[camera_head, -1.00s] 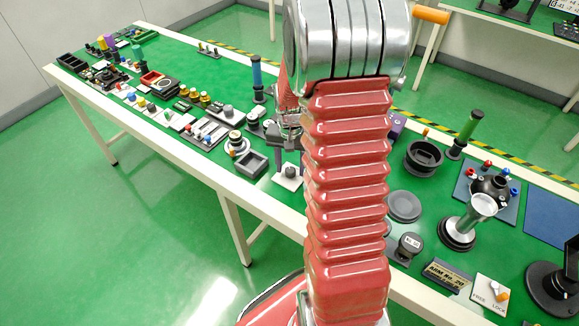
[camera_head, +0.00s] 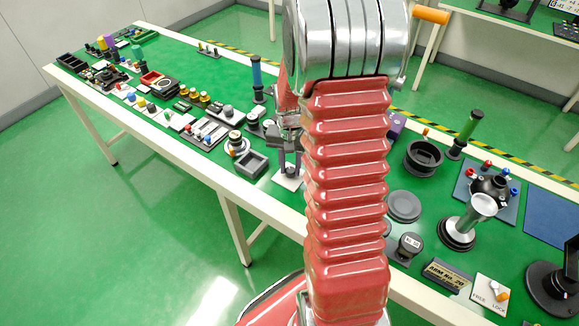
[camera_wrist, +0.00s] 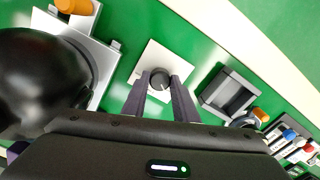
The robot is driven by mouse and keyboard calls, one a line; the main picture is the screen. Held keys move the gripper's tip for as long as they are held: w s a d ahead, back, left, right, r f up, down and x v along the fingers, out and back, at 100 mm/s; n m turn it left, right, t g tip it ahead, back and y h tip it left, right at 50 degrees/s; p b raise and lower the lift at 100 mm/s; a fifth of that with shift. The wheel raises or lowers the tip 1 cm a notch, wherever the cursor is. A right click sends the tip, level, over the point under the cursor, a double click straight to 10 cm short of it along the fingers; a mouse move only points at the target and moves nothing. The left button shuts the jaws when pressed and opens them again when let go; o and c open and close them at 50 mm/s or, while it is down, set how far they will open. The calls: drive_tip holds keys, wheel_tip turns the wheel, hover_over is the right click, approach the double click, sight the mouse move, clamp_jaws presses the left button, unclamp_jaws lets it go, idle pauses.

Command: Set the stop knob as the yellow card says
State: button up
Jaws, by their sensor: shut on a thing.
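The stop knob (camera_wrist: 159,77) is a small dark round knob with a pale pointer mark, on a white square plate (camera_wrist: 150,58) in the wrist view. My gripper (camera_wrist: 160,84) is shut on this knob, with one dark finger on each side of it. In the head view my gripper (camera_head: 290,170) is at the knob's white plate (camera_head: 287,183), near the table's front edge, and the knob is mostly hidden there. I cannot make out the yellow card or its writing.
A dark square tray (camera_head: 251,163) stands left of the plate, and a blue-handled post (camera_head: 257,80) behind. A grey disc (camera_head: 404,206) and a FREE/LOCK plate (camera_head: 489,294) lie to the right. The wrist view shows a large black round thing (camera_wrist: 40,82) close on the left.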

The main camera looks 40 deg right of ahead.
sight(291, 170)
drive_tip(key=shift+n, duration=0.4)
drive_tip(key=o, duration=1.1)
drive_tip(key=shift+c, duration=0.2)
drive_tip(key=shift+r, duration=0.1)
wheel_tip(291, 170, up, 14)
drive_tip(key=shift+f, duration=0.2)
